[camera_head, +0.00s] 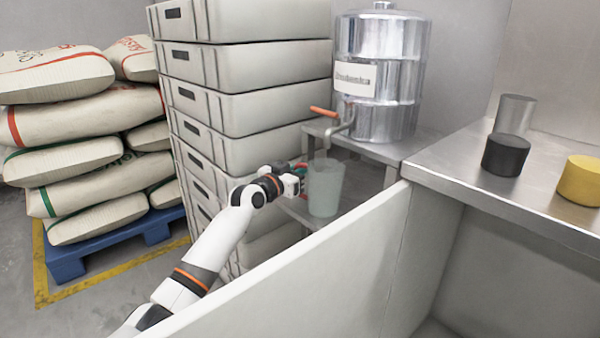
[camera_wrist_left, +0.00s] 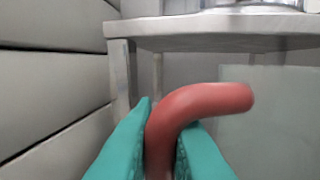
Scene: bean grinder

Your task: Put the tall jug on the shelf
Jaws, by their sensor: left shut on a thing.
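The tall jug (camera_head: 325,187) is pale grey-green with a red handle. It hangs upright beside the metal stand, below the tap of the steel tank. My left gripper (camera_head: 301,172) is at the jug's left side, shut on its handle. In the left wrist view the teal fingers sit on both sides of the curved red handle (camera_wrist_left: 200,100), and the pale jug wall (camera_wrist_left: 275,115) shows at the right. A steel shelf surface (camera_head: 455,170) at the right holds several canisters. My right gripper is not in view.
Stacked grey crates (camera_head: 250,105) stand close to the left of my left gripper. The steel tank (camera_head: 380,70) with a red-handled tap stands on the metal stand (camera_head: 400,148). A pale panel (camera_head: 330,270) crosses the front. A black canister (camera_head: 505,155) and a yellow one (camera_head: 580,181) occupy the steel surface.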

